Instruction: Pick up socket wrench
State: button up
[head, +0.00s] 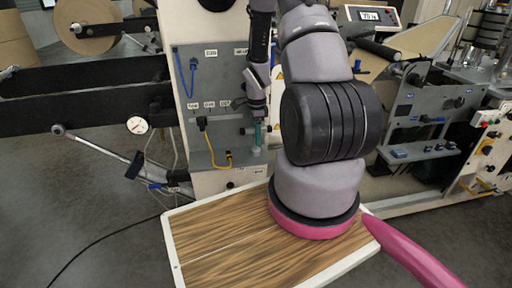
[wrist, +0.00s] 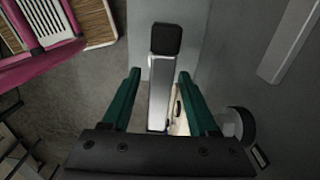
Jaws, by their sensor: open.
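My gripper (head: 257,131) is at the front of the grey machine panel in the head view, with a green finger showing. In the wrist view my gripper (wrist: 159,76) is open, a green finger on each side. Between the fingers is a pale metal bar with a black squarish end, which looks like the socket wrench (wrist: 160,92). The bar lies between the fingers with gaps visible on both sides. Its lower end is hidden by the gripper body. In the head view I cannot make out the wrench clearly; the gripper and arm cover that part of the panel.
The grey panel (head: 215,92) carries a blue cable (head: 193,64) and a yellow-ended cable (head: 208,142) left of my gripper. A dial gauge (head: 137,125) and a slanted rod stand further left. A machine with rollers and knobs (head: 420,110) is at right. Open floor shows at left.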

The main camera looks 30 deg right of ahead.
jog(key=shift+f, duration=0.9)
grip_shut()
jog(key=shift+r, duration=0.1)
